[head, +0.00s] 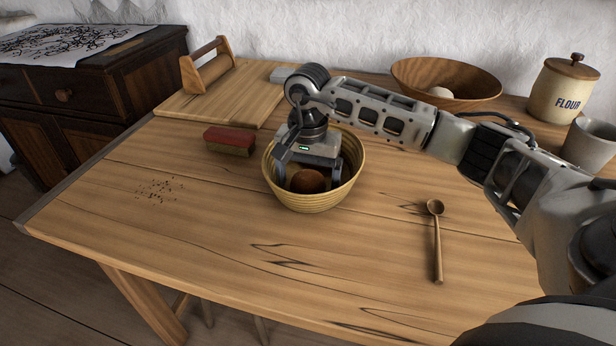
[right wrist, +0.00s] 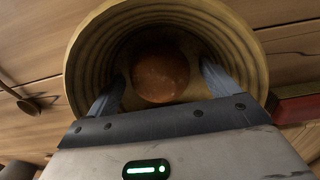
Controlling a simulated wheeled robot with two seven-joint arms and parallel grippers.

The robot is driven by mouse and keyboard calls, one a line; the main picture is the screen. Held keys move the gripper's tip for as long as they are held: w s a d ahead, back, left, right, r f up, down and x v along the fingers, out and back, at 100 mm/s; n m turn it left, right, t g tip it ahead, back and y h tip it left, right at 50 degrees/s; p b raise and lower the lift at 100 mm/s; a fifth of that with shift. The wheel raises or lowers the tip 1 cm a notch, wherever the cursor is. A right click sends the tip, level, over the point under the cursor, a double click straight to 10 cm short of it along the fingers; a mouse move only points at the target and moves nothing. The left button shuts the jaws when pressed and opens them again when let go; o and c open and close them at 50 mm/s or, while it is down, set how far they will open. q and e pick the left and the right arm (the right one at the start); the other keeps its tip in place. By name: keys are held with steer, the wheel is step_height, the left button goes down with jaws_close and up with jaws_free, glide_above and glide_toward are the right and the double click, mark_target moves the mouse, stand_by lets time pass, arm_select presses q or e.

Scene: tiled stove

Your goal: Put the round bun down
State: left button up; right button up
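The round brown bun (head: 308,181) lies inside a coiled yellow straw basket (head: 315,202) in the middle of the table. It also shows in the right wrist view (right wrist: 161,76), low in the basket (right wrist: 84,68). My right gripper (head: 308,178) reaches down into the basket from above. Its two fingers stand wide apart on either side of the bun, with narrow gaps between them and the bun. In the right wrist view the gripper (right wrist: 161,85) also looks open. My left gripper is not in view.
A red-backed brush (head: 229,141) lies left of the basket, near a wooden board (head: 225,97). A wooden spoon (head: 436,240) lies to the right. A wooden bowl (head: 445,80) and a flour jar (head: 563,90) stand behind. Crumbs (head: 160,188) lie at left; the front table is clear.

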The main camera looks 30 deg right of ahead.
mark_target(308, 175)
steer(key=shift+r, duration=0.1)
step_height(308, 175, up, 12)
steer(key=shift+p, duration=0.4)
stand_by(0.6)
